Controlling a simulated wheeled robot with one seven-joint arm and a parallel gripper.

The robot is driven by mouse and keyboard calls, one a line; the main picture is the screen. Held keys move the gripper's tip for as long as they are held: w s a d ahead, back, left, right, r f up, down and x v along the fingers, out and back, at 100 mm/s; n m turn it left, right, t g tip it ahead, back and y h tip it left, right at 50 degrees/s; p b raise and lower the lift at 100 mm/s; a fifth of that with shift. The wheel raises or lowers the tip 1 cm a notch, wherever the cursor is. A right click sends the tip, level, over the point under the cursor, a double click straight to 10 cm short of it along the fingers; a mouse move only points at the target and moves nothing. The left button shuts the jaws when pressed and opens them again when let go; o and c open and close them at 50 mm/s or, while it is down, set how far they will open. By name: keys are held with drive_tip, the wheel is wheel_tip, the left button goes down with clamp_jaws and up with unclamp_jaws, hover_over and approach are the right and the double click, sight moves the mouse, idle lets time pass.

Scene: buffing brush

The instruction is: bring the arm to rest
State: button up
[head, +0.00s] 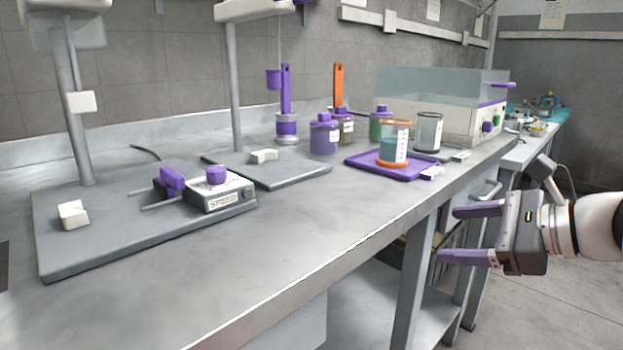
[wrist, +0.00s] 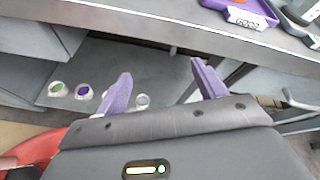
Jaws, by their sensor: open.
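My gripper (head: 475,234) is at the right of the head view, in front of the bench's front edge and below the level of its top. Its two purple fingers point left and are spread apart with nothing between them. In the wrist view my gripper (wrist: 160,85) also shows both fingers apart and empty, with the bench edge beyond them. It touches nothing that I can see.
The grey bench (head: 310,230) carries two stands, a purple-knobbed device (head: 220,192), several bottles, and a purple tray (head: 378,172) with an orange-rimmed beaker (head: 394,143). A clear-topped bath (head: 440,105) stands behind. Under the bench, a shelf (wrist: 110,65) holds small jars. Floor at right is open.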

drive_tip(key=s+a+f+n+g+h, duration=0.1)
drive_tip(key=s+a+f+n+h, duration=0.1)
drive_tip(key=f+n, duration=0.4)
drive_tip(key=s+a+f+n+g+h, duration=0.1)
drive_tip(key=s+a+f+n+h, duration=0.1)
drive_tip(key=s+f+n+h, duration=0.2)
drive_tip(key=s+a+f+n+g+h, duration=0.1)
drive_tip(key=s+a+f+n+h, duration=0.2)
drive_tip(key=s+f+n, duration=0.4)
drive_tip(key=shift+f+n+g+h, duration=0.35)
drive_tip(key=shift+f+n, duration=0.8)
drive_tip(key=shift+n, duration=1.35)
